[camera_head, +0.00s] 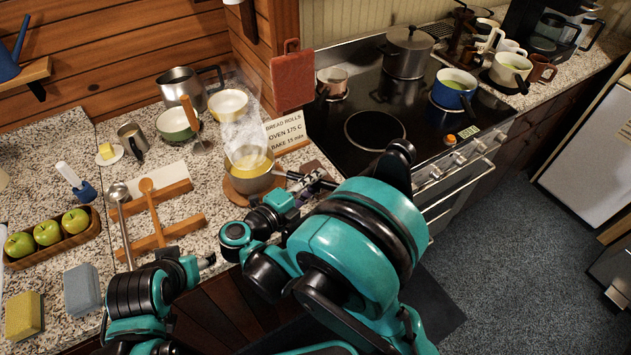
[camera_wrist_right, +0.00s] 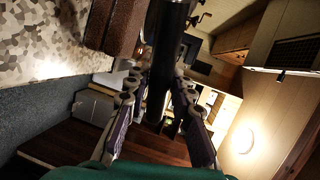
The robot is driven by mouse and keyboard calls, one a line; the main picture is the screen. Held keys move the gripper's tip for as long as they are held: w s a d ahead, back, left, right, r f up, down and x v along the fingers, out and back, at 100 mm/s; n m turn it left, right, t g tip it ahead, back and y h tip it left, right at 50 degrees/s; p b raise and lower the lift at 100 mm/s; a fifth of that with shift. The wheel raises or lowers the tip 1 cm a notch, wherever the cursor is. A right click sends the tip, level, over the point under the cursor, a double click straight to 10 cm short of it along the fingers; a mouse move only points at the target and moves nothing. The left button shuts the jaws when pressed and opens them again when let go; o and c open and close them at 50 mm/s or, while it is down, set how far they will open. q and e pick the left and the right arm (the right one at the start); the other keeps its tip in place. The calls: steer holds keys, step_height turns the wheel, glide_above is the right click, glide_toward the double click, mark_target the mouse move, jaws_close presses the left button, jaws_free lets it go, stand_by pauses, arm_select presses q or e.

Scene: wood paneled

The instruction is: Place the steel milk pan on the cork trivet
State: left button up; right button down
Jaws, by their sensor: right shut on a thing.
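The steel milk pan (camera_head: 262,184), with something yellow inside, is at the counter's front, in the middle of the head view. It appears upright over the round brown cork trivet (camera_head: 231,196), whose rim shows around its lower left side. I cannot tell whether its base touches the trivet. My right gripper (camera_head: 306,184) is shut on the pan's dark handle, which also runs between the fingers in the right wrist view (camera_wrist_right: 159,95). My left arm is at the lower left; its gripper end (camera_head: 207,261) is mostly hidden, and its fingers are unclear.
A recipe card (camera_head: 285,130) and a clear plastic bag (camera_head: 238,110) stand close behind the pan. A green bowl (camera_head: 174,124) is behind left, and wooden rests with a ladle and spoon (camera_head: 153,208) are at left. The stove (camera_head: 420,120) is at right.

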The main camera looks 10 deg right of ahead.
arm_select(q)
steer(key=shift+f+b, duration=0.4)
arm_select(e)
steer(key=shift+f, duration=0.35)
steer(key=c, duration=1.2)
jaws_free()
